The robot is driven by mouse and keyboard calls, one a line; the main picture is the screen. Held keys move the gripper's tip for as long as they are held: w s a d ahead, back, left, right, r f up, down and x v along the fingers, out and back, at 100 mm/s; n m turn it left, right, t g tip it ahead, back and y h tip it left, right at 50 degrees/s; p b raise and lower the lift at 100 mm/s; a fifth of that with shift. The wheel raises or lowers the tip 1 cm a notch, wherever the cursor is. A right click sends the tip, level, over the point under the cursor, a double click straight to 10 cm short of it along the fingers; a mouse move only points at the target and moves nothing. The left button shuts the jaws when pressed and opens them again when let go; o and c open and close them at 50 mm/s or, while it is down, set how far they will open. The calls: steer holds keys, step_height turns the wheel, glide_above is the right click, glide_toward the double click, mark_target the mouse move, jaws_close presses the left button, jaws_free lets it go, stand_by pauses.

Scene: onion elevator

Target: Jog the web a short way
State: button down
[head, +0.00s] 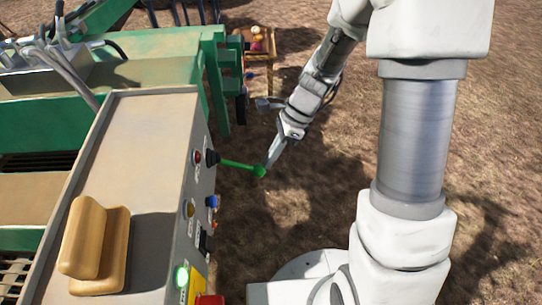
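A grey control box (140,160) stands at left, with controls along its right side face. A green rod with a ball end (259,171) sticks out to the right from a dark-based control on that face. My gripper (268,166) points down at the ball, its tip at or very near it; I cannot tell whether it touches. The fingers show as one narrow grey shape, so their opening is unclear. Dark bars, possibly part of the web (17,276), show at the lower left edge; most of it is hidden.
A wooden block with a grip (95,240) lies on top. Green framework (150,62) stands behind. Bare ground lies right.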

steer(key=shift+s+f, duration=0.25)
steer(key=d+f+p+v, duration=0.1)
steer(key=p+v, duration=0.4)
steer(key=v, duration=0.9)
steer(key=shift+w+d, duration=0.3)
steer(key=shift+d, duration=0.5)
steer(key=s+d+r+n+t+h+p, duration=0.1)
steer(key=s+r+n+t+h, duration=0.4)
steer(key=s+r+n, duration=1)
step_height(320, 180, up, 3)
steer(key=n+t, duration=0.2)
steer(key=n, duration=0.1)
steer(key=shift+d+t, duration=0.3)
steer(key=shift+d, duration=0.05)
